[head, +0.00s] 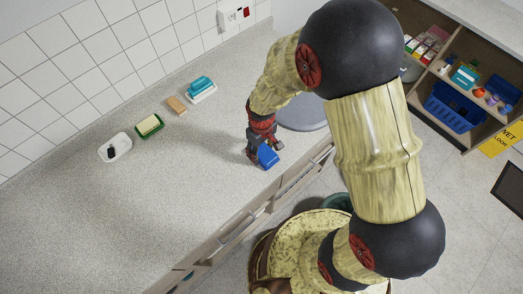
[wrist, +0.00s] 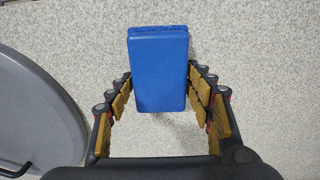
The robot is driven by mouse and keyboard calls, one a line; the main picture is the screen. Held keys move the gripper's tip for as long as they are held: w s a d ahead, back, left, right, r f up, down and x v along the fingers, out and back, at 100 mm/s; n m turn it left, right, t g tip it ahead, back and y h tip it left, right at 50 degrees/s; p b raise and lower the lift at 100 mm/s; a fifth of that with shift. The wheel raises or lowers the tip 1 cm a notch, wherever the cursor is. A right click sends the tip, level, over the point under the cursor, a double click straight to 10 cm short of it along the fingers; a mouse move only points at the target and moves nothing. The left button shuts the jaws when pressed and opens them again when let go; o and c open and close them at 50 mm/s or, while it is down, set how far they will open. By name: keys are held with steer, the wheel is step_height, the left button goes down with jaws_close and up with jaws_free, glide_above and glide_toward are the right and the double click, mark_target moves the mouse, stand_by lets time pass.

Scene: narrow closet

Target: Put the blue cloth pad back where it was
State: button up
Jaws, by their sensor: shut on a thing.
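The blue cloth pad (head: 267,156) is a plain blue block near the front edge of the counter in the head view. In the wrist view the pad (wrist: 157,68) sits between the two fingers, its long side pointing away from the palm. My gripper (wrist: 160,88) is shut on the pad, with a finger against each long side. In the head view my gripper (head: 259,149) points down at the counter. I cannot tell whether the pad touches the counter surface.
On the speckled counter (head: 110,220), toward the wall, are a white dish (head: 118,155) with a black item, a green tray (head: 148,136) with a pale block, a tan block (head: 176,105) and a teal block (head: 200,84) on a white dish. A grey round object (head: 303,115) is beside my gripper.

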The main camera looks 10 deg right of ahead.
steer(key=shift+f, duration=0.2)
steer(key=o, duration=1.1)
steer(key=shift+o, duration=0.4)
step_height(320, 180, up, 12)
steer(key=p, duration=0.2)
step_height(320, 180, up, 14)
steer(key=m+t, duration=0.2)
steer(key=m, duration=0.1)
glide_above(262, 150)
steer(key=s+d, duration=0.3)
steer(key=d, duration=0.3)
steer(key=s+d+r+m+t, duration=0.3)
steer(key=s+d+r, duration=0.3)
steer(key=s+r, duration=0.4)
steer(key=shift+d+r+m+t, duration=0.3)
steer(key=shift+r+m, duration=0.1)
steer(key=shift+r, duration=0.1)
steer(key=shift+s+f+b, duration=0.1)
steer(key=shift+b, duration=0.25)
